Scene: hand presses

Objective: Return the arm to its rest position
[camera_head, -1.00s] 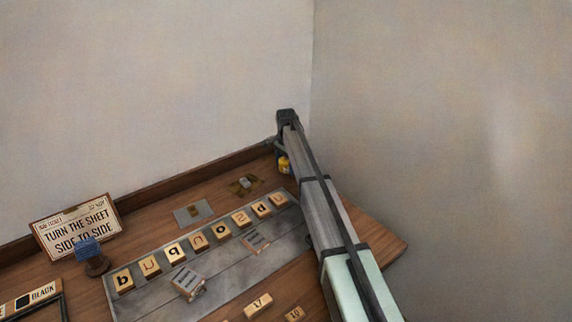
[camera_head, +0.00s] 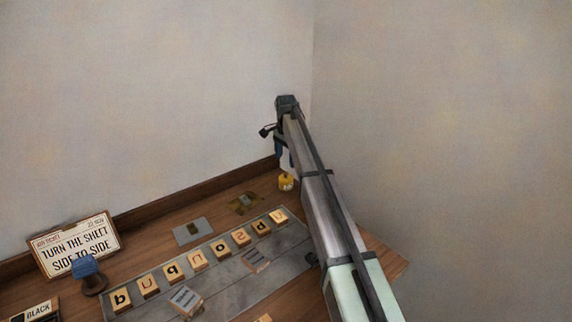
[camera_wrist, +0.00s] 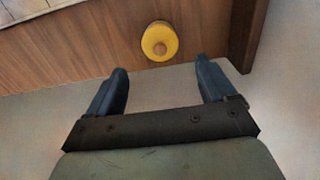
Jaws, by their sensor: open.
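My arm (camera_head: 326,215) reaches up and away over the right part of the bench in the head view. My gripper (camera_head: 281,155) hangs near the back right of the bench, partly hidden by the arm. In the wrist view my gripper (camera_wrist: 162,76) shows two dark blue fingers spread wide with nothing between them. A round yellow thing with a knob on top (camera_head: 286,183) stands on the wood below. It also shows in the wrist view (camera_wrist: 159,42), beyond the fingertips and apart from them.
A grey metal plate (camera_head: 240,297) holds a row of letter blocks (camera_head: 197,260). A sign (camera_head: 75,245) reading "TURN THE SHEET SIDE TO SIDE" and a blue-topped stamp (camera_head: 87,272) are at left. A raised wooden edge (camera_head: 150,208) runs along the back. Walls stand behind and right.

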